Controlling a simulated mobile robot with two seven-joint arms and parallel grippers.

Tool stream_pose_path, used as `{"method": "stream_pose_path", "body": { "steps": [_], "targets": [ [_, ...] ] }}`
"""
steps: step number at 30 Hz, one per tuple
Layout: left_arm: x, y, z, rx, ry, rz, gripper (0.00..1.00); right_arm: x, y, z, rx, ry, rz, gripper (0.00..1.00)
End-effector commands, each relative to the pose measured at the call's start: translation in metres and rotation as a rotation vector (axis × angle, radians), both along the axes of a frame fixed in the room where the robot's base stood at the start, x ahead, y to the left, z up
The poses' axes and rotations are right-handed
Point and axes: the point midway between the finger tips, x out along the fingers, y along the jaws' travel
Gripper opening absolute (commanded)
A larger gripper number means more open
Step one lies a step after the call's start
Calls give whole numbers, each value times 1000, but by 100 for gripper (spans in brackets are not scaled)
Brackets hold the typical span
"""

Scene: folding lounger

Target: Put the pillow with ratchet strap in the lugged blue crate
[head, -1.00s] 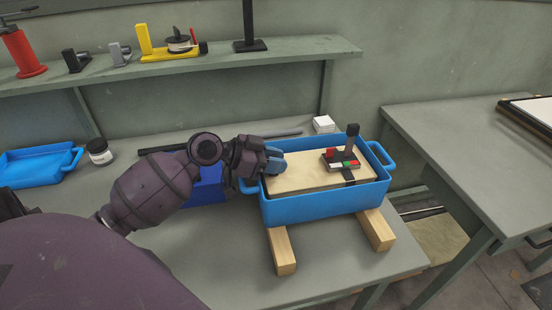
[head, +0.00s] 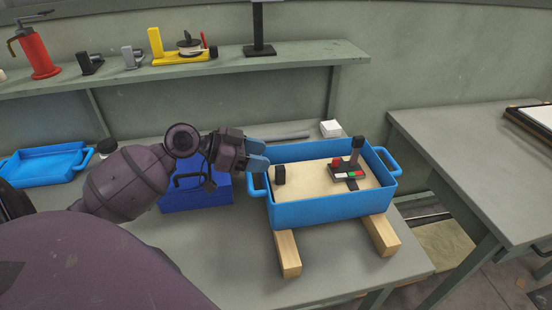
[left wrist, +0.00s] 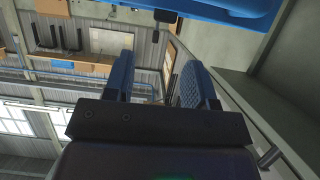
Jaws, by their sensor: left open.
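The blue crate with a lug handle at each end (head: 330,208) stands on the bench. Inside it, a small black block (head: 280,175) sits at the left end. A dark piece with red, white and green parts and a black upright (head: 348,172) sits at the right. I cannot tell which piece is the pillow with ratchet strap. My left gripper (head: 258,158) is open, just above and left of the crate's left end, apart from the black block. In the left wrist view, nothing shows between its fingers (left wrist: 160,80). My right gripper is not in view.
Two wooden bars (head: 288,253) stick out under the crate. A dark blue box with a black handle (head: 195,198) stands left of it, partly behind my arm. Another blue tray (head: 45,165) lies far left. A white box (head: 330,128) stands behind the crate. A shelf (head: 230,65) runs above.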

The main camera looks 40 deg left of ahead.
Motion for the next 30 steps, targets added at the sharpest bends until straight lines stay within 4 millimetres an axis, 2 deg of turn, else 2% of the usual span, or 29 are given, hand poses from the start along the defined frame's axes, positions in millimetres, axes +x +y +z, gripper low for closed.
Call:
{"method": "stream_pose_path", "body": {
  "steps": [3, 10, 30],
  "targets": [
    [-16, 14, 8, 3, 2, 2, 51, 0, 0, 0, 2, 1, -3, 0],
    [-35, 30, 19, 0, 0, 1, 51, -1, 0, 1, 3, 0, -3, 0],
    [-39, 35, 22, 0, -1, 0, 51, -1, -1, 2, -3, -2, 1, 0]
  ]
}}
